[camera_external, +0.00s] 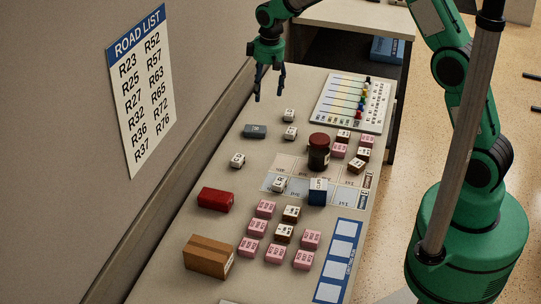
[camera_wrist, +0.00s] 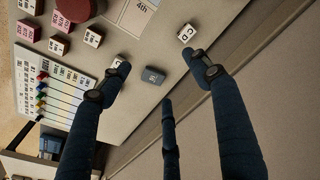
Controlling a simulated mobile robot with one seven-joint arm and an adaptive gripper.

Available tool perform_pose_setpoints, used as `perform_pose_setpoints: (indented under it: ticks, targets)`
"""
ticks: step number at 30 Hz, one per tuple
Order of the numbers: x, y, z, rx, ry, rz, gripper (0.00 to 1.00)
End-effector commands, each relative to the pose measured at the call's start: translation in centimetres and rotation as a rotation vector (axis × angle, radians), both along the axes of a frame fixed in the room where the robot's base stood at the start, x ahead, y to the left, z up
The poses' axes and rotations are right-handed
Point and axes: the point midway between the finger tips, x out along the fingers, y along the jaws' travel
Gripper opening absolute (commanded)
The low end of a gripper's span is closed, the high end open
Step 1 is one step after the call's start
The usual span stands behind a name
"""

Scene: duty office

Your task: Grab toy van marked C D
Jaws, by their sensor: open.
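A small white toy van with dark letters that look like C D (camera_wrist: 187,33) stands on the table beyond the tip of my right-hand finger in the wrist view. By position it matches the white van left of the table's middle (camera_external: 238,160) in the external view, where its letters are too small to read. My gripper (camera_external: 269,94) is open and empty, above the far left part of the table; its spread fingers also show in the wrist view (camera_wrist: 156,68).
A dark grey block (camera_external: 255,131) lies between my gripper and the C D van. A dark jar with a red lid (camera_external: 319,152), a red box (camera_external: 215,199), a brown box (camera_external: 208,256) and several pink blocks stand nearby. The wall borders the table's left.

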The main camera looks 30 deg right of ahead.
Motion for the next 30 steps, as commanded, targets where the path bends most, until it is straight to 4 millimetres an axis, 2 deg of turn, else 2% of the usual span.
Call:
perform_pose_setpoints:
  ticks: [9, 15, 18, 23, 30]
  targets:
    - [2.2, 5.7, -7.2, -0.024, 0.052, 0.08, 0.62]
    - [2.8, 8.6, -11.5, -0.037, 0.078, 0.122, 0.62]
    - [2.9, 9.5, -13.1, -0.042, 0.087, 0.137, 0.62]
    - [2.9, 10.3, -14.4, -0.045, 0.094, 0.149, 0.62]
    - [2.9, 10.4, -14.6, -0.046, 0.094, 0.151, 0.62]
